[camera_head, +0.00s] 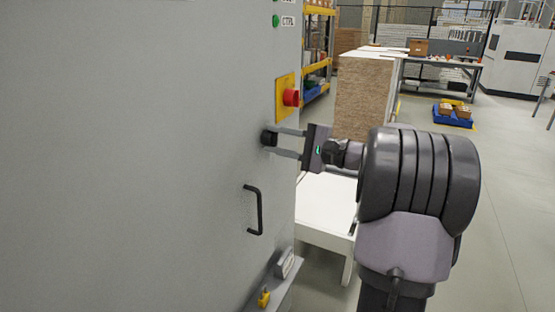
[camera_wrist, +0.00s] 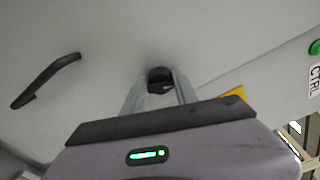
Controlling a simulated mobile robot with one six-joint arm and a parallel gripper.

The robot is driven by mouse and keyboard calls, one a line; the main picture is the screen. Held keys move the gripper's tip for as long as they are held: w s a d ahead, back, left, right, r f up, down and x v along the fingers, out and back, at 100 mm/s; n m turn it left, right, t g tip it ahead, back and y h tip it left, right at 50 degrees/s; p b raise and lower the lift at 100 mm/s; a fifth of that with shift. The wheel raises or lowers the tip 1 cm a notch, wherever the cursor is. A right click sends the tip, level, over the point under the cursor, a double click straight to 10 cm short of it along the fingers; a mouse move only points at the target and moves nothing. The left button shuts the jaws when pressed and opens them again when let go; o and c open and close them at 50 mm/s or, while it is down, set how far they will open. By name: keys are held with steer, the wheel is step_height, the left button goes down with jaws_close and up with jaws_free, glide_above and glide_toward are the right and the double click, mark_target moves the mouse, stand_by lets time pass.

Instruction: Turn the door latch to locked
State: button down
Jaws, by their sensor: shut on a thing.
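The door latch (camera_head: 268,138) is a small black knob on the grey cabinet door (camera_head: 130,150), left of the red button. My gripper (camera_head: 275,143) reaches it from the right and is shut on it. In the wrist view the dark latch (camera_wrist: 159,76) sits between the two grey fingertips (camera_wrist: 160,85) of my gripper. The fingers hide its sides, and I cannot tell which way it is turned. A black door handle (camera_head: 259,210) is on the door below the latch; it also shows at the left in the wrist view (camera_wrist: 45,80).
A red button (camera_head: 291,97) on a yellow plate (camera_head: 281,98) sticks out just above my gripper. A green button (camera_head: 275,21) is higher up. A ledge with a yellow item (camera_head: 264,298) is below.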

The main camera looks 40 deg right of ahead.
steer(key=n+b, duration=0.1)
steer(key=b, duration=0.1)
steer(key=n+b, duration=0.1)
steer(key=b, duration=0.1)
steer(key=shift+f+n, duration=0.25)
steer(key=shift+n, duration=0.05)
steer(key=shift+r+n+b, duration=0.1)
steer(key=shift+n+b, duration=0.4)
steer(key=shift+b, duration=0.2)
steer(key=shift+r, duration=0.1)
steer(key=c, duration=1)
jaws_free()
steer(key=shift+o, duration=0.2)
steer(key=p+v, duration=0.3)
steer(key=v, duration=1.4)
steer(key=shift+s, duration=0.2)
steer(key=shift+d, duration=0.15)
